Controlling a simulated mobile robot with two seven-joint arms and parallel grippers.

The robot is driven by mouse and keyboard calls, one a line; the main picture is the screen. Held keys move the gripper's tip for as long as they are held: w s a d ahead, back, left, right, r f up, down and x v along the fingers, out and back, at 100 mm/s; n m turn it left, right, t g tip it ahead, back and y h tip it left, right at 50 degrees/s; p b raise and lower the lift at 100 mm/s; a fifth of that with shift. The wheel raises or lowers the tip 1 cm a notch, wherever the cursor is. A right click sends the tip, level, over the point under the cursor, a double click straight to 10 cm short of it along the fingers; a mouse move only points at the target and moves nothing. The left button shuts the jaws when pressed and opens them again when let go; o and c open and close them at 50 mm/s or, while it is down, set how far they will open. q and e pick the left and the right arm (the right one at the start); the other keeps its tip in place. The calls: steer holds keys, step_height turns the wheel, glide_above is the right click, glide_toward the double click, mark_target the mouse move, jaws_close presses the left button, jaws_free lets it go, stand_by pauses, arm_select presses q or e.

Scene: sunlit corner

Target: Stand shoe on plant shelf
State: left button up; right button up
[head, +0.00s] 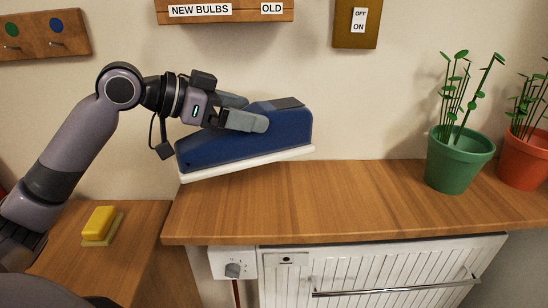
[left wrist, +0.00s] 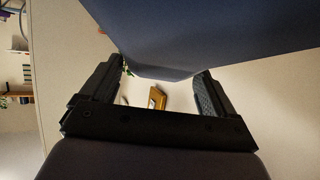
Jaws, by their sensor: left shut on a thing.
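The shoe (head: 290,129) is a blue block-like shoe with a white sole and a dark top patch. My left gripper (head: 243,112) is shut on it from the upper left. The shoe is tilted, its left end lower, and hangs over the left part of the wooden plant shelf (head: 345,205). My right gripper is not in view.
A green potted plant (head: 459,160) and an orange potted plant (head: 523,158) stand at the shelf's right. A yellow block (head: 100,222) lies on a lower wooden surface at left. A white radiator (head: 385,275) is below the shelf. The shelf's middle is clear.

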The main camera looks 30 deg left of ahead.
mark_target(245, 156)
arm_select(q)
step_height(245, 156, down, 4)
steer(key=shift+f+b, duration=0.15)
steer(key=shift+b, duration=0.15)
steer(key=shift+f, duration=2.4)
steer(key=shift+f+b, duration=0.15)
steer(key=shift+b, duration=0.2)
steer(key=o, duration=1.4)
